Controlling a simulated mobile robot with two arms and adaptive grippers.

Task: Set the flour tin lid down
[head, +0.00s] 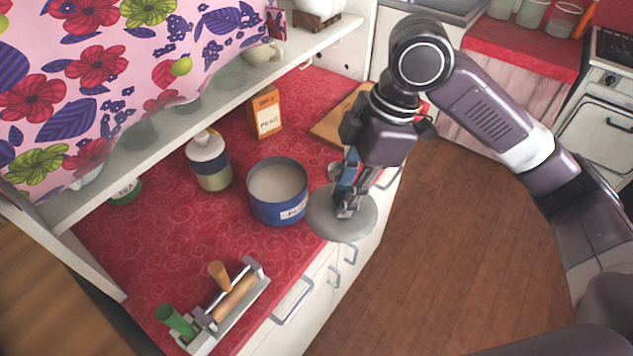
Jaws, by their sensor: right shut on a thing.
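The flour tin (278,196) is a round blue tin with a pale label on its front, standing open on the red counter; pale contents show inside. The lid (330,220) is a flat grey disc just right of the tin, over the counter's front edge. My right gripper (345,207) comes from above and is shut on the lid, its fingers at the lid's middle. The fingers hide part of the lid. I cannot tell how high the lid is above the counter. My left gripper does not show.
A jar (208,160) and a box labelled PEAS (265,113) stand behind the tin. A wooden board (338,122) lies at the back right. A rack with rolling pins (222,302) is at the front left. Red counter (180,245) is bare left of the tin.

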